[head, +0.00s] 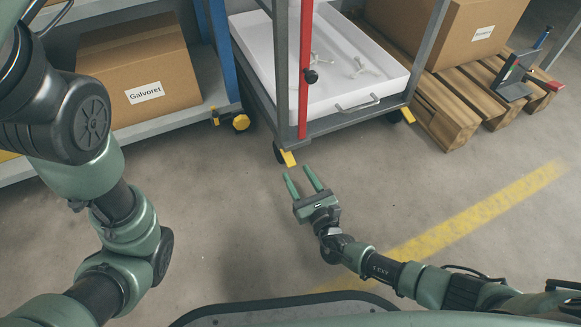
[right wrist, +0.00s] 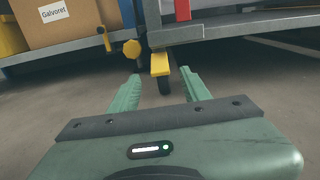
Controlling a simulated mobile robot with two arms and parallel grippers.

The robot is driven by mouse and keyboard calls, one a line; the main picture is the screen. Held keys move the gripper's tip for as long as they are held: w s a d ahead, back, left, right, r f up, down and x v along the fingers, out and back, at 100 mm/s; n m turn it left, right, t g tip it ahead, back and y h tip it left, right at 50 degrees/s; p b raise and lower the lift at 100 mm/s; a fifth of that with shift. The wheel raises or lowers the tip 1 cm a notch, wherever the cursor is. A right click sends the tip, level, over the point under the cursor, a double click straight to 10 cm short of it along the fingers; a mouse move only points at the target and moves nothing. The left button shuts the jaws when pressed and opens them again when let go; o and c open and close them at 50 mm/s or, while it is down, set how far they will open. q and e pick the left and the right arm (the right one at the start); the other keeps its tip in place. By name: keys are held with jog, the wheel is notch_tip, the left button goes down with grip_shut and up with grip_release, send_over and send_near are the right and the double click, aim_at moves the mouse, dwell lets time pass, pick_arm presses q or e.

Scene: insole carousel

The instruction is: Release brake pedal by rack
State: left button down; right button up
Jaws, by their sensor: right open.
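The rack (head: 274,85) is a grey metal frame with a red upright (head: 305,75) and a white tray (head: 352,92). A yellow brake pedal (head: 288,158) sticks out low at its near left caster; it also shows in the right wrist view (right wrist: 160,64), with a dark wheel below it. My right gripper (head: 303,181) is open and empty, just in front of this pedal, its fingers pointing at it with a small gap. Another yellow pedal (head: 407,115) is at the rack's right corner. My left arm comes in at the left; its gripper is out of view.
A shelf with a cardboard box (head: 140,75) labelled Galvoret stands at the left. A yellow knob (head: 241,122) sits by its blue post. A wooden pallet (head: 440,108) with a box is at the right. The floor in front is clear, with a yellow line (head: 470,215).

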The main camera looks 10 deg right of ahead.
aim_at(291, 163)
jog(key=b+x, duration=0.1)
jog(key=x, duration=0.3)
jog(key=shift+f+b, duration=0.15)
jog(key=shift+b, duration=0.2)
jog(key=shift+w+a, duration=0.15)
jog(key=shift+w, duration=0.45)
grip_shut()
